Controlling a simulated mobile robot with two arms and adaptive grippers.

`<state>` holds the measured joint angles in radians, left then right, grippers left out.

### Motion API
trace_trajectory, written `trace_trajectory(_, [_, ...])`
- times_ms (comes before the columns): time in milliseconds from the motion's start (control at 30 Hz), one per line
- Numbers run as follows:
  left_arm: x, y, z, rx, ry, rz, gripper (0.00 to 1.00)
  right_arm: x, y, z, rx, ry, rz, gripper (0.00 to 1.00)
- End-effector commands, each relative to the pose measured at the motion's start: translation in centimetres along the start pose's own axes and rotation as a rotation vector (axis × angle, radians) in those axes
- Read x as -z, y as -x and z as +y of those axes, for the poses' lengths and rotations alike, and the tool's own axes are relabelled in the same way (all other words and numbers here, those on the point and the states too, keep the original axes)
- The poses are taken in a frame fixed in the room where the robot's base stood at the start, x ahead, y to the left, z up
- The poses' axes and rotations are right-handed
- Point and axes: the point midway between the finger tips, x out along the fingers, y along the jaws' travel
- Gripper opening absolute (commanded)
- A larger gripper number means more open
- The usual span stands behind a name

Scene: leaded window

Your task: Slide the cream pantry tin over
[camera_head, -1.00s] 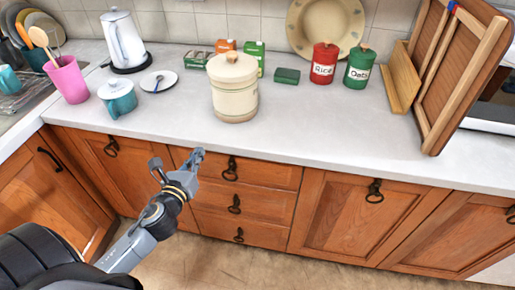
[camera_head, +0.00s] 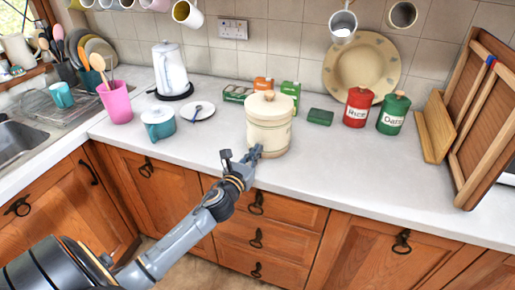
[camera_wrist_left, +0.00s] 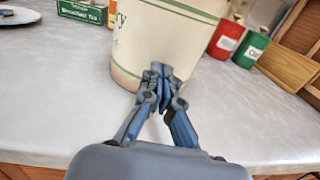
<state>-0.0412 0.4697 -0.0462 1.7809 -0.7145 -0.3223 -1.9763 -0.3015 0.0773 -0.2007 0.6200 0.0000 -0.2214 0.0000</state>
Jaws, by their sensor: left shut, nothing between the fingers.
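The cream pantry tin (camera_head: 268,125) with a wooden-knobbed lid stands upright on the pale counter near its front edge. It also fills the top middle of the left wrist view (camera_wrist_left: 160,38), where part of its lettering shows. My left gripper (camera_head: 256,152) is shut and empty, low at the tin's front left side. In the left wrist view its fingertips (camera_wrist_left: 161,70) are together right in front of the tin's lower wall; I cannot tell whether they touch it. My right gripper is not in view.
Green and orange boxes (camera_head: 289,90) stand close behind the tin. A small green block (camera_head: 320,117), the red Rice tin (camera_head: 357,107) and the green Oats tin (camera_head: 393,113) are to its right. The counter front right (camera_head: 370,170) is clear.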

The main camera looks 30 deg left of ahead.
Motion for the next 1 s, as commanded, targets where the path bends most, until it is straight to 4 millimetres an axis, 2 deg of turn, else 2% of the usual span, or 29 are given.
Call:
trace_trajectory(133, [0.0, -1.0, -0.1, 0.0, 0.002, 0.001, 0.0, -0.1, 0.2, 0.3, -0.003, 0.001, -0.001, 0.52])
trace_trajectory(567, [0.1, -1.4, 0.0, 0.001, 0.0, 0.0, 0.0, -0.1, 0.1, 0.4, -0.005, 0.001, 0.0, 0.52])
trace_trajectory(667, [0.0, -2.8, 0.0, 0.0, 0.0, -0.002, 0.0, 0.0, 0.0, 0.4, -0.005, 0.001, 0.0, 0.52])
trace_trajectory(900, [0.0, -8.0, 0.0, 0.0, -0.002, -0.003, 0.0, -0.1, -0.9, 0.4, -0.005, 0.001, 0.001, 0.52])
trace_trajectory(1000, [0.1, -9.4, 0.0, 0.0, 0.0, -0.001, 0.0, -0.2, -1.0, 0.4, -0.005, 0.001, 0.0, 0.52])
